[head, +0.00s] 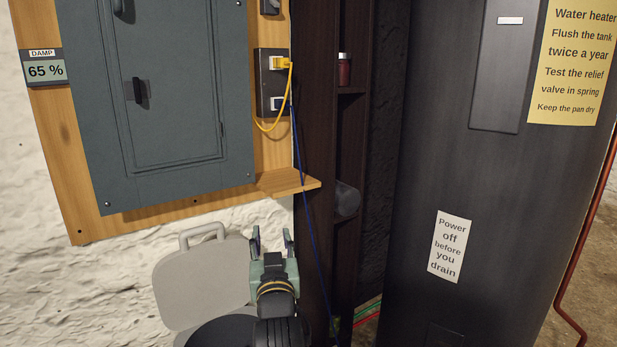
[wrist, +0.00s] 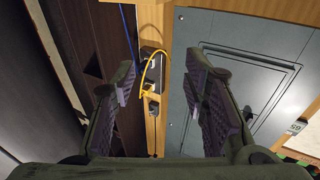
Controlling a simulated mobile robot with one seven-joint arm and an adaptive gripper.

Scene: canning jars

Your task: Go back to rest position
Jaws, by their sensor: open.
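My gripper (head: 272,243) is open and empty in the lower middle of the head view, with its fingers pointing up. It is below the small wooden ledge (head: 286,183) and in front of the white rough wall. In the wrist view my gripper (wrist: 160,95) shows both fingers spread wide, with nothing between them. Beyond the fingers are the outlet box (wrist: 152,60) and the yellow cable (wrist: 152,75). The outlet box also shows in the head view (head: 262,84), with a yellow plug and a blue plug in it.
A grey electrical panel (head: 170,100) hangs on a wooden board at left. A dark shelf (head: 315,130) holds a small jar (head: 345,70). A blue cord (head: 312,230) hangs down beside my gripper. A dark water heater (head: 400,180) stands at right. A grey lid-like object (head: 195,285) is left of my gripper.

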